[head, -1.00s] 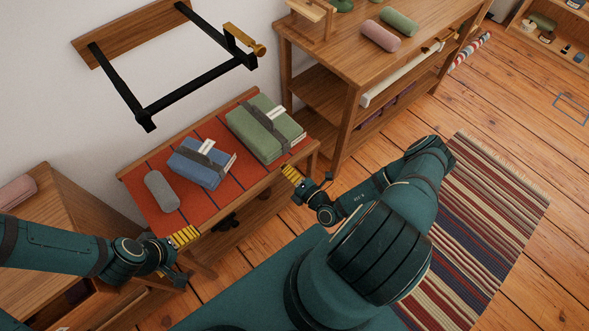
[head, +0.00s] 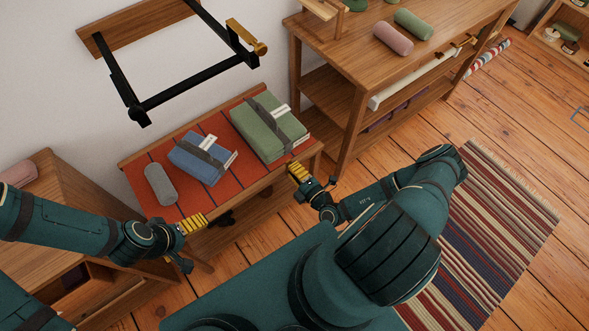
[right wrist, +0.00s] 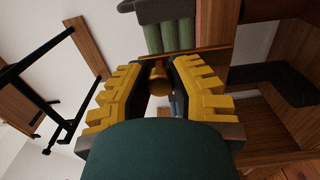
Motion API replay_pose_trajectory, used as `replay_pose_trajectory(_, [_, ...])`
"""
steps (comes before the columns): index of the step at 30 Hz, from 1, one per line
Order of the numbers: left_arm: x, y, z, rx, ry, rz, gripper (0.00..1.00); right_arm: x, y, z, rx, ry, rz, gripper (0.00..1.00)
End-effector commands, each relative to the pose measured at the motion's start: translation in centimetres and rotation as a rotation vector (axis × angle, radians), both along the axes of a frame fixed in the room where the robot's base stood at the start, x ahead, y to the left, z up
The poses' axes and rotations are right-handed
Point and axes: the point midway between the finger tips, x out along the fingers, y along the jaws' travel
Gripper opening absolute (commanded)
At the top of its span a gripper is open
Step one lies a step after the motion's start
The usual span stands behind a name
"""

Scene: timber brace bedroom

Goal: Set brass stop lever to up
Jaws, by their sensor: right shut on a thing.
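My right gripper (head: 298,172) is at the front right edge of the low bench (head: 268,178).
A grey roll (head: 160,184), a blue bundle (head: 200,160) and a green bundle (head: 268,128) lie on the bench's red cloth. Above, a black wall frame (head: 190,88) juts out, with a brass fitting (head: 246,38). A wooden table (head: 350,48) stands right; a striped rug (head: 500,230) lies on the floor.

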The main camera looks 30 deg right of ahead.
Motion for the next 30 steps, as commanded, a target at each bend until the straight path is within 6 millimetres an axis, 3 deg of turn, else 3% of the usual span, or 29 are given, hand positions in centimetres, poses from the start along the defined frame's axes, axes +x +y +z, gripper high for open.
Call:
replay_pose_trajectory(5, [0.0,0.0,0.0,0.0,0.0,0.0,0.99,-0.1,-0.5,-0.1,-0.005,0.003,-0.011,0.0])
replay_pose_trajectory(6, [0.0,0.0,0.0,0.0,0.0,0.0,0.99,-0.1,-0.5,-0.1,-0.006,0.003,-0.012,0.32])
replay_pose_trajectory(8, [0.0,0.0,0.0,0.0,0.0,0.0,0.99,-0.1,-0.5,-0.1,-0.006,0.002,-0.011,0.53])
replay_pose_trajectory(9, [0.0,0.0,0.0,0.0,0.0,0.0,0.99,-0.1,-0.5,-0.1,-0.006,0.002,-0.01,0.56])
replay_pose_trajectory(20, [0.0,0.0,0.0,0.0,0.0,0.0,0.99,-0.5,-0.3,-0.1,-0.004,0.002,-0.006,0.56])
replay_pose_trajectory(23, [0.0,0.0,0.0,0.0,0.0,0.0,0.99,-1.5,-0.4,0.0,-0.004,0.001,-0.006,0.56])
replay_pose_trajectory(30, [0.0,0.0,0.0,0.0,0.0,0.0,0.99,-6.3,-0.8,-0.1,-0.004,0.004,-0.009,0.56])
